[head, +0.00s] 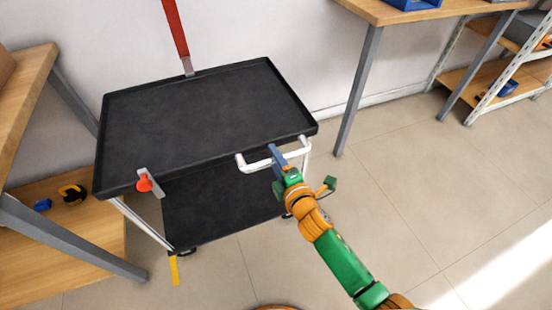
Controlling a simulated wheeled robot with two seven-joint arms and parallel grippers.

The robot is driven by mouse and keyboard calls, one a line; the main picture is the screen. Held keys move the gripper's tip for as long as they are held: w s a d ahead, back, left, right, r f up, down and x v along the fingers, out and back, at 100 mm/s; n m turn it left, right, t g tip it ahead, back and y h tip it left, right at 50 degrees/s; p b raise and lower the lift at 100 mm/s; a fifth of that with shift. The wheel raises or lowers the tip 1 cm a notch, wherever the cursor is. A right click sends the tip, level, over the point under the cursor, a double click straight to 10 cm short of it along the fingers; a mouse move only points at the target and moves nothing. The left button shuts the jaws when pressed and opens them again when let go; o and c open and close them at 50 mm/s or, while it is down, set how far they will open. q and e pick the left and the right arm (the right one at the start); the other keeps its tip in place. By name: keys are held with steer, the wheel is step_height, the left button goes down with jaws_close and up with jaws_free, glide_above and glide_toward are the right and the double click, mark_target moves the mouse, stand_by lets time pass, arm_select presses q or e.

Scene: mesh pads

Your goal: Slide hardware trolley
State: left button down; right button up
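The hardware trolley has a black top tray (200,110) with a raised rim and a black lower shelf (215,205). A white U-shaped handle (250,166) juts from the near right part of its front edge. My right gripper (275,155) is at this handle, with a blue finger crossing the bar. The other finger is hard to make out, so I cannot tell whether it grips the bar. A red-orange knob (144,183) on a metal plate sits at the tray's front left. My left gripper is not in view.
A wooden workbench (25,70) with grey legs stands close on the left. Another bench (390,12) stands at the back right, with a shelf rack (500,80) beyond. A white wall is close behind the trolley. The tiled floor (430,190) at right is clear.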

steer(key=shift+r, duration=0.1)
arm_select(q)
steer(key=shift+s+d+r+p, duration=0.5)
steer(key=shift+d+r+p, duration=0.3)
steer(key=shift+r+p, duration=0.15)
arm_select(e)
steer(key=v, duration=0.7)
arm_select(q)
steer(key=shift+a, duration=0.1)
